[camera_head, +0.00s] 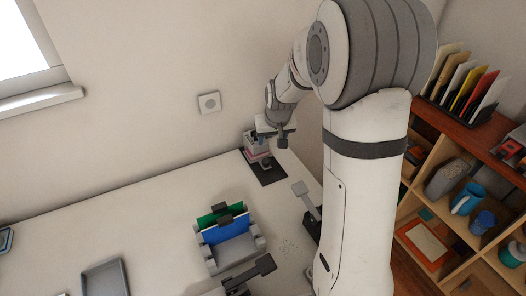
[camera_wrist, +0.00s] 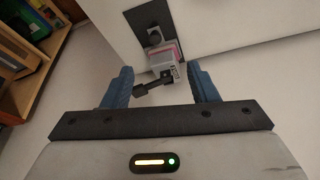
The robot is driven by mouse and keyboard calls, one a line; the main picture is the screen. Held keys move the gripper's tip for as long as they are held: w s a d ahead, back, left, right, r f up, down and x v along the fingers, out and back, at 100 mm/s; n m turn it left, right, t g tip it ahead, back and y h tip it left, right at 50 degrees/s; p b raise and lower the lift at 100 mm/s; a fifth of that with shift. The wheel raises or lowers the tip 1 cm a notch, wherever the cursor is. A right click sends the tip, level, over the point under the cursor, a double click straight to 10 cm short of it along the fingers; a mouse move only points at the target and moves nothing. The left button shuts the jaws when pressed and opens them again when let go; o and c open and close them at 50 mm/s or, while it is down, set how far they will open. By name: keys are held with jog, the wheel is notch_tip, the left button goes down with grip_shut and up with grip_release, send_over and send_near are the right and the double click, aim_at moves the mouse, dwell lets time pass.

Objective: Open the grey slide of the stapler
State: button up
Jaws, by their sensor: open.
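A small grey block with a pink band, which looks like the stapler (camera_wrist: 165,60), stands on a black mat (camera_wrist: 139,20) in the wrist view. A dark bar with a block-like end (camera_wrist: 146,88) sticks out from its near side; I cannot tell for certain that it belongs to the grey slide. My gripper (camera_wrist: 162,88) is open, its two blue fingers either side of the bar's line, apart from it. In the head view the stapler (camera_head: 257,148) is at the table's back right, partly hidden by my gripper (camera_head: 274,133) just above it.
A green, blue and grey holder (camera_head: 228,235) with dark handles stands mid-table. A grey lever device (camera_head: 309,203) is near the right edge. A grey tray (camera_head: 105,279) lies at front left. A wooden shelf (camera_head: 437,206) stands at right. The wall rises close behind the stapler.

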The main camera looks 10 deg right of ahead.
send_near(267, 161)
jog(key=shift+p+x, duration=0.8)
jog(key=shift+x, duration=3.25)
jog(key=shift+a, duration=0.15)
grip_shut()
